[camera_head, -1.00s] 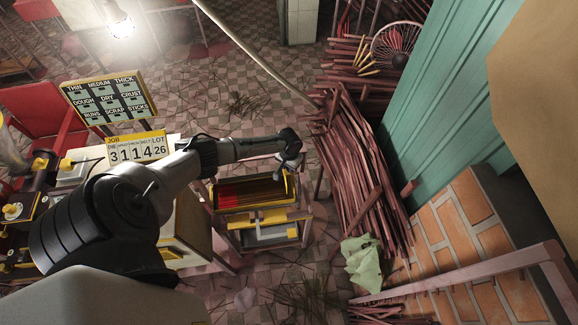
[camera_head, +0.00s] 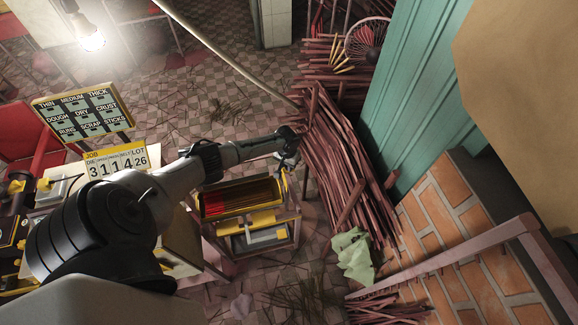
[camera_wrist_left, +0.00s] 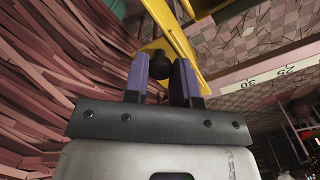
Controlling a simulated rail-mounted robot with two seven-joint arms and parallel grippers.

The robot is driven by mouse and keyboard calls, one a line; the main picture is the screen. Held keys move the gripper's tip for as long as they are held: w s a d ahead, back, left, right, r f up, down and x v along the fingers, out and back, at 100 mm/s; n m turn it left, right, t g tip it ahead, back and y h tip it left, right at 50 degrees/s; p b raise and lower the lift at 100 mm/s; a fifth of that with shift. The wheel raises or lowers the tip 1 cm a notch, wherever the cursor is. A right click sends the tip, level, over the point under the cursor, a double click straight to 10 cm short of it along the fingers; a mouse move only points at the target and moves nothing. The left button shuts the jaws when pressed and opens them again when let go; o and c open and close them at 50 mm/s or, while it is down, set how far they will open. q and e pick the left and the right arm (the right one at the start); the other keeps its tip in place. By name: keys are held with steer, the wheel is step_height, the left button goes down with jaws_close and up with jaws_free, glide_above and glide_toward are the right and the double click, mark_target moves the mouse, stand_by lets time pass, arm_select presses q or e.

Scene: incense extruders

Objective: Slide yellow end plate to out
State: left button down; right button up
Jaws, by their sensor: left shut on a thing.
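The yellow end plate (camera_head: 284,182) stands at the right end of the tray (camera_head: 203,207) of red incense in the head view. In the left wrist view the yellow plate (camera_wrist_left: 183,40) carries a dark round knob (camera_wrist_left: 159,65). My left gripper (camera_wrist_left: 160,72) has its two purple fingers shut on this knob. In the head view the left gripper (camera_head: 288,160) is just above the plate and partly hidden by its own wrist. Whether the plate touches the tray's end is too small to tell. My right gripper is in no view.
Piled incense sticks (camera_head: 335,165) lie close to the right of the left gripper. A number board (camera_head: 115,162) and a label board (camera_head: 85,112) stand at left. A ruler strip (camera_wrist_left: 265,75) runs beside the plate in the wrist view. A green cloth (camera_head: 353,255) lies at lower right.

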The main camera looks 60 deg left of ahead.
arm_select(q)
steer(key=c, duration=0.9)
jaws_free()
steer(key=shift+c, duration=0.2)
step_height(320, 180, up, 14)
steer(key=p, duration=0.1)
steer(key=shift+f, duration=0.1)
